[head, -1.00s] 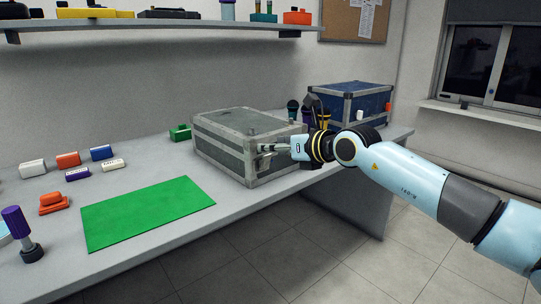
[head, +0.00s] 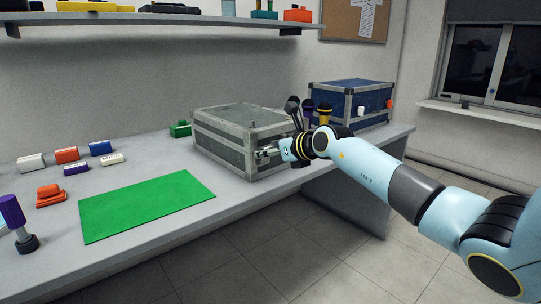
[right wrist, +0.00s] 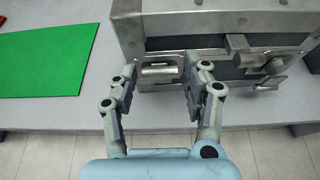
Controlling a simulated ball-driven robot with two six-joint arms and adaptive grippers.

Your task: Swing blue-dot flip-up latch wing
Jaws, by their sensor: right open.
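A grey metal-edged case (head: 222,141) stands on the bench; its front also shows in the right wrist view (right wrist: 220,22). A metal latch with a wing-like knob (right wrist: 255,57) sits on the case front, right of the fingers. I cannot make out a blue dot. My left gripper is not in view.
A green mat (head: 147,206) lies left of the case, with several small coloured blocks behind it. A blue case (head: 338,98) and several upright tools stand at the right.

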